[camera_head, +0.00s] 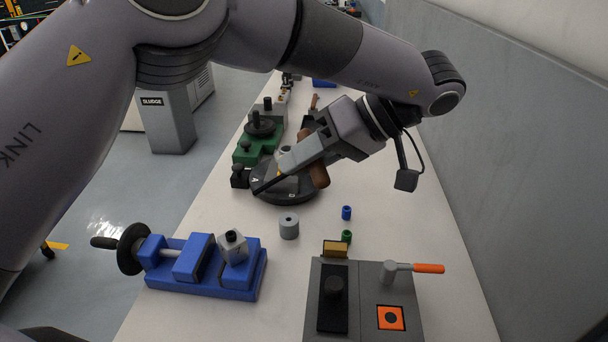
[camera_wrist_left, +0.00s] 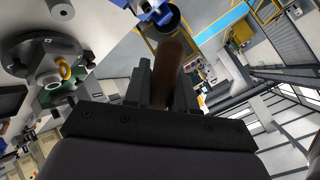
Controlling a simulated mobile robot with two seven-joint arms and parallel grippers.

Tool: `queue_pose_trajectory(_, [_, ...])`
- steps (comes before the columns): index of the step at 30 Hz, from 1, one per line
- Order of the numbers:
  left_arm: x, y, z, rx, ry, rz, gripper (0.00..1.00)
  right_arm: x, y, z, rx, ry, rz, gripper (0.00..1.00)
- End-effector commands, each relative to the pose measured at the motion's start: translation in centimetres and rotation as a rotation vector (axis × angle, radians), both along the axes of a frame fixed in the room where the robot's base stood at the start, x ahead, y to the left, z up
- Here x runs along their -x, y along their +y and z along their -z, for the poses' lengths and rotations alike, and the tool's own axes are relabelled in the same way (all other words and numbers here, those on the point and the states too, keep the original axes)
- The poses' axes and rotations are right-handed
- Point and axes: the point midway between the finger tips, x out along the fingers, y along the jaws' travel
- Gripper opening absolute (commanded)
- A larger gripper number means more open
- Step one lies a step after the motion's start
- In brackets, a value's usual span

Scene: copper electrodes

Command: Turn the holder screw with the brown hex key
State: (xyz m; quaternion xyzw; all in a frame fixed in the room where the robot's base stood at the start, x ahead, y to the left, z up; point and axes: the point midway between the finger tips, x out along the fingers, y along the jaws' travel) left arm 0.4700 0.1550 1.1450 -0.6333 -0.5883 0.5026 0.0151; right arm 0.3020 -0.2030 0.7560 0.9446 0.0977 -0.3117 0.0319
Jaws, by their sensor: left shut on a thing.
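My left gripper (camera_head: 277,170) is shut on a brown handle (camera_head: 319,174), which I take to be the hex key, above the round black base on the table. In the left wrist view the brown handle (camera_wrist_left: 170,65) stands between the two dark fingers (camera_wrist_left: 160,88). The key's metal tip cannot be made out. A grey block (camera_head: 235,248) with a dark round opening on top, probably the holder with its screw, sits in the blue vise (camera_head: 190,262) at the front left. The gripper is apart from it, farther back. My right gripper is not in view.
The round black base (camera_head: 287,190) lies under the gripper. A grey cylinder (camera_head: 289,227), a blue piece (camera_head: 347,212) and a green piece (camera_head: 347,237) stand nearby. A dark box with an orange-handled lever (camera_head: 428,268) stands at the front right. A wall (camera_head: 500,130) bounds the right side.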

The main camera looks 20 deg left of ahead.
Motion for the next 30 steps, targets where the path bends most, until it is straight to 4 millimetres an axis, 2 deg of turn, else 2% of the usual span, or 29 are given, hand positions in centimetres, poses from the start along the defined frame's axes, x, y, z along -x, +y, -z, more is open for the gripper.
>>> queue_pose_trajectory(9, [0.0, -0.1, -3.3, -0.002, -0.004, -0.001, 0.00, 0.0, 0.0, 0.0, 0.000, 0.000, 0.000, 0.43])
queue_pose_trajectory(15, [0.0, -0.1, -4.6, 0.000, -0.002, -0.001, 0.00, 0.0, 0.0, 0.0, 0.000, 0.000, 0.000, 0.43])
queue_pose_trajectory(26, [0.0, 0.0, -4.6, 0.004, 0.000, 0.001, 0.00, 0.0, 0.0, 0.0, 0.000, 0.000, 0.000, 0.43])
queue_pose_trajectory(30, [-0.1, 0.6, -3.6, 0.036, -0.003, 0.016, 0.00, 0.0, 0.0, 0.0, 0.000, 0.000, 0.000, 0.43])
